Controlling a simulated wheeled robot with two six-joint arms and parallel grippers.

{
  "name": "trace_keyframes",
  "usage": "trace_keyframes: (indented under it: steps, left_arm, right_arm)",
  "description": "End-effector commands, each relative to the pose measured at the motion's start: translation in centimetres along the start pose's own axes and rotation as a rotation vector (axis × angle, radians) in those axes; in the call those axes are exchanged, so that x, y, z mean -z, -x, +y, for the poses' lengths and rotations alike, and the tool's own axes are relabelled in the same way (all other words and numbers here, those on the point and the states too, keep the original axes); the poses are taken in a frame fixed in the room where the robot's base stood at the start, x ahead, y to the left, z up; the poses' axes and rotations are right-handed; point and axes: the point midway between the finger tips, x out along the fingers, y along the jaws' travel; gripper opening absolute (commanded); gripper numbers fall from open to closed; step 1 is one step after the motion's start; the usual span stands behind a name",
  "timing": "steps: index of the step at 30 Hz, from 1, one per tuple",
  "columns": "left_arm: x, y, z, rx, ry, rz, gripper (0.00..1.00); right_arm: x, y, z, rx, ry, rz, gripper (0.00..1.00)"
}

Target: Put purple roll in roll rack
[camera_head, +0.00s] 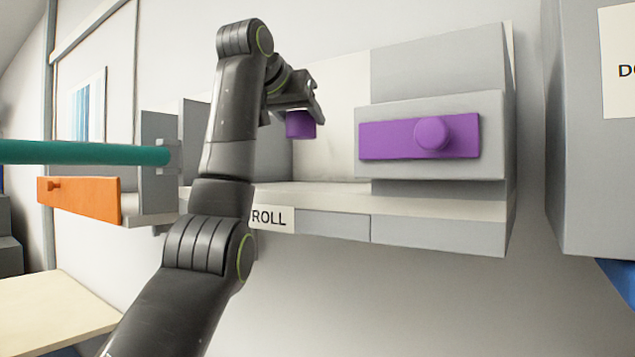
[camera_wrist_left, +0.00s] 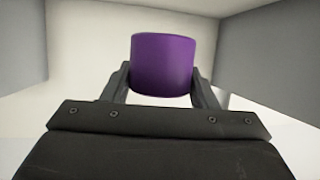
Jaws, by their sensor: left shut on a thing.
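The purple roll (camera_head: 300,124) is a short cylinder held at the end of my left arm. My left gripper (camera_head: 303,104) is shut on it. In the left wrist view, the purple roll (camera_wrist_left: 162,64) sits between the two fingers (camera_wrist_left: 160,90), with pale walls around it. The roll rack (camera_head: 340,200) is a grey and white wall shelf with a label on its front edge, of which "ROLL" shows; my arm hides part of it. The roll is in front of or within the rack's open bay; I cannot tell how deep, and no contact with the shelf floor shows. My right gripper is not in view.
A purple plate with a round knob (camera_head: 432,134) is on a grey block at the rack's right. A teal bar (camera_head: 80,153) and an orange plate (camera_head: 80,200) are at the left. A grey cabinet (camera_head: 590,180) stands at the far right. A pale tabletop (camera_head: 50,310) is at lower left.

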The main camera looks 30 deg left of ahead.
Motion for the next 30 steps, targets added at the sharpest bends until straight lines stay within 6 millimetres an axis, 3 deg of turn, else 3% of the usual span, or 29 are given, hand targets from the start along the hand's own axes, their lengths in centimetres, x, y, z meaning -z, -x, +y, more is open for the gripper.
trace_keyframes:
  steps: [12, 22, 30]
  left_arm:
    - [-4.6, -1.9, -0.1, 0.002, -0.001, 0.001, 0.29]
    - [-7.4, -3.1, -0.1, 0.003, -0.002, -0.001, 0.29]
    - [-8.8, -3.6, -0.1, 0.001, -0.001, 0.0, 0.29]
  right_arm:
    - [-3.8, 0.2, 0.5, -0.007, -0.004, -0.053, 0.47]
    - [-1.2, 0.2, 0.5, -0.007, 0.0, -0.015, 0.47]
    - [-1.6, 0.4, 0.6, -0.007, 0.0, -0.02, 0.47]
